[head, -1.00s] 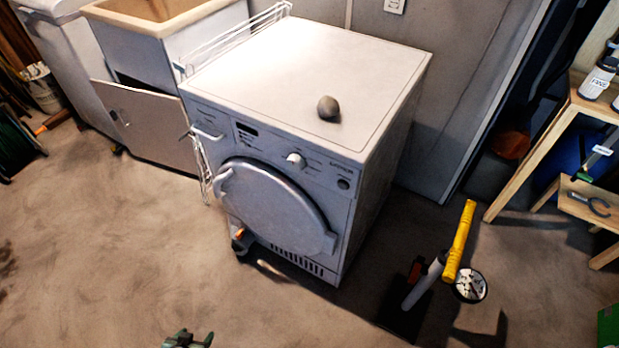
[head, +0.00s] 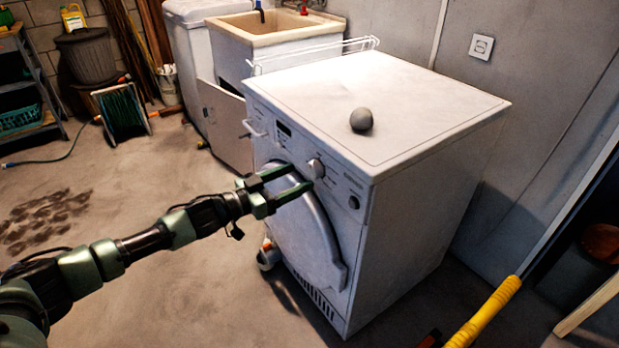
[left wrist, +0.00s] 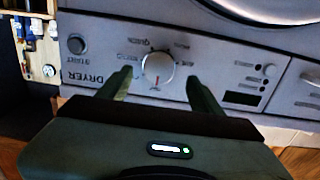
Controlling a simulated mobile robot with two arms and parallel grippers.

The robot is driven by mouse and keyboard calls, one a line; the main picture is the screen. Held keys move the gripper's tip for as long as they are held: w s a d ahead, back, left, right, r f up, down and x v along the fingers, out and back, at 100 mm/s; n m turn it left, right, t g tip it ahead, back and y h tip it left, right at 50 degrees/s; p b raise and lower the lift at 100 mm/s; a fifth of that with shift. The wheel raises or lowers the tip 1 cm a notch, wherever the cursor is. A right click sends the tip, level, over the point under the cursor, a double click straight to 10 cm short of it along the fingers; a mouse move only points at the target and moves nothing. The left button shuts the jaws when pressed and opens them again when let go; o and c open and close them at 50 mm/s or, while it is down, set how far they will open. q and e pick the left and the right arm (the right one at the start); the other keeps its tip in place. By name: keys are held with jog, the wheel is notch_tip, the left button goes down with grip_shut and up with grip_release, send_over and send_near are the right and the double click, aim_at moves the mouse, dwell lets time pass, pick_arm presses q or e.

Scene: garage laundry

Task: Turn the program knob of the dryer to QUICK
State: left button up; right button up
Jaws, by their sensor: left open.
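The white dryer (head: 420,220) stands in the middle of the head view, its front panel facing left. Its round program knob (head: 316,168) sits on that panel above the door. My left gripper (head: 303,177) is open, with its fingertips close to the knob. In the left wrist view the panel appears upside down, and the knob (left wrist: 157,68) lies between the two open fingers (left wrist: 159,78). A small red mark shows at the knob's lower picture edge. Small labels ring the knob; one above it in the picture seems to read QUICK. Contact is not clear. My right gripper is not in view.
A grey stone-like ball (head: 361,120) rests on the dryer top. A round push button (left wrist: 77,44) sits on the panel beside the knob. A sink cabinet (head: 226,125) stands behind the dryer. A yellow-handled tool (head: 485,312) is at lower right. The floor at left is mostly clear.

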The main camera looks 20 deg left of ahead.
aim_at(311, 172)
pick_arm(q)
jog(key=x, duration=0.2)
jog(key=shift+w+d, duration=0.2)
jog(key=shift+d, duration=0.15)
jog(key=shift+w+d, duration=0.25)
jog(key=shift+w, duration=0.2)
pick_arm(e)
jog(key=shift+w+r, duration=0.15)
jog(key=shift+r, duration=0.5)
pick_arm(q)
jog(key=c, duration=1.4)
